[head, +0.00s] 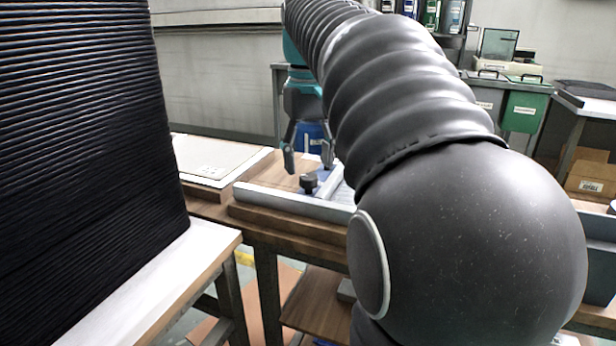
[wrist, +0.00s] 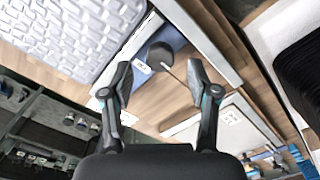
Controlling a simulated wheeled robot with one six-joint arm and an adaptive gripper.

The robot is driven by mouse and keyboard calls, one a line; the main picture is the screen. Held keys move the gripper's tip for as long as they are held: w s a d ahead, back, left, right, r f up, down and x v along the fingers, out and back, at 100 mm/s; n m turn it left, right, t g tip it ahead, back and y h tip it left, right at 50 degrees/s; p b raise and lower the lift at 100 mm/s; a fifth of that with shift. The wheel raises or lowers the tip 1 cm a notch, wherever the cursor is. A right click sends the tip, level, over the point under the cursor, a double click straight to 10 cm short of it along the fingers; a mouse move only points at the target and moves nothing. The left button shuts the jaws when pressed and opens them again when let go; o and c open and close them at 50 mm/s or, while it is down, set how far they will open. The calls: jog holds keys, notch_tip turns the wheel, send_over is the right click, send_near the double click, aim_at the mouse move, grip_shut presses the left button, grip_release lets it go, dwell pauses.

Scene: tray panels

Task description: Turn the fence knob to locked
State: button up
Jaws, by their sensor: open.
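The fence knob (head: 309,182) is a small dark knob beside a long pale rail (head: 285,203) on a wooden tabletop. In the wrist view the round black knob (wrist: 160,54) sits on a blue strip, with a small white label (wrist: 141,67) beside it. A thin line runs from the knob toward the lower right; I cannot tell the lock setting. My gripper (head: 308,160) points down above the knob, its two fingers spread. In the wrist view my gripper (wrist: 160,76) has a fingertip on either side of the knob, apart from it and empty.
A white textured panel (wrist: 75,30) lies beside the knob. A flat white board (head: 215,158) lies on the table to the left. A tall black ribbed stack (head: 80,150) stands on a white-topped table at left. My arm hides much of the right side.

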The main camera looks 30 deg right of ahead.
aim_at(309, 185)
jog(key=shift+f, duration=1.4)
grip_shut()
